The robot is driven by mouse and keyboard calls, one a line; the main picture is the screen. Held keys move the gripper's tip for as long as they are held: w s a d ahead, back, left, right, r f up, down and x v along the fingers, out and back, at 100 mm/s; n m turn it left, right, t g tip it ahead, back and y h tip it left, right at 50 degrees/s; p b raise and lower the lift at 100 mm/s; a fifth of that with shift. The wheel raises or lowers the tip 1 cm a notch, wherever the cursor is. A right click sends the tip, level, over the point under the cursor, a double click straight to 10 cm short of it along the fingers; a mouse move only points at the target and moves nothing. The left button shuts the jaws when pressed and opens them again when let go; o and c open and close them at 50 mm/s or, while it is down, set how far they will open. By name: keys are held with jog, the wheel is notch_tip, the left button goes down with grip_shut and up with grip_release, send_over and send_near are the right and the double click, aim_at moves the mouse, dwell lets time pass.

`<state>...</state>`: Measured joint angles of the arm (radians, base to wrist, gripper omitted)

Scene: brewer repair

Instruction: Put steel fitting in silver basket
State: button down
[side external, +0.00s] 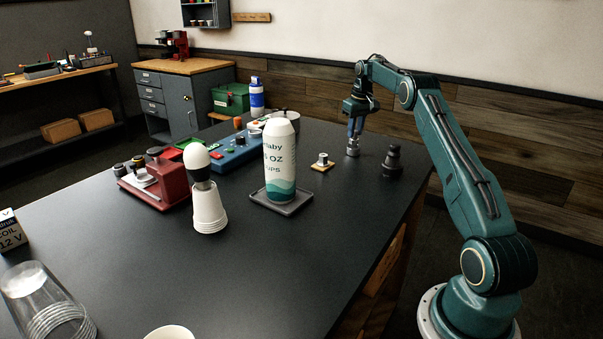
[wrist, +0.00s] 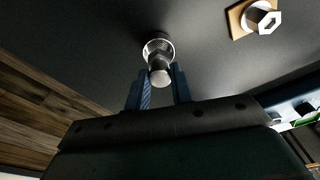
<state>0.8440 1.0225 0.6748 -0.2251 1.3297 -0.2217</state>
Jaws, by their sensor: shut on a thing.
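My gripper (side external: 355,130) points down over the far right part of the dark table. In the wrist view its two blue fingers (wrist: 161,88) are shut on a small grey metal piece, which looks like the steel fitting (wrist: 159,73). Just beyond the fitting is a bright ribbed silver cup, which looks like the silver basket (wrist: 157,46). In the side view a silver cup shape (side external: 352,150) is directly under the fingertips. The fitting overlaps the basket in the wrist view; I cannot tell whether it is inside or just above it.
A hex-topped metal part (side external: 322,160) sits on a small wooden square to the left. A dark stepped part (side external: 391,162) stands close on the right. A tall labelled cup sleeve (side external: 279,165) stands on a grey tray.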

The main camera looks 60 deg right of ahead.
aim_at(356, 131)
jog(key=shift+f, duration=1.7)
jog(key=shift+f, duration=0.15)
jog(key=c, duration=1.2)
grip_release()
jog(key=shift+s+a+r, duration=0.1)
jog(key=shift+s+r, duration=0.05)
jog(key=shift+r, duration=1.15)
jog(key=shift+s+r, duration=0.15)
jog(key=shift+r, duration=1.1)
jog(key=shift+s+a+r, duration=0.1)
jog(key=shift+s+r, duration=0.05)
jog(key=shift+r, duration=1.15)
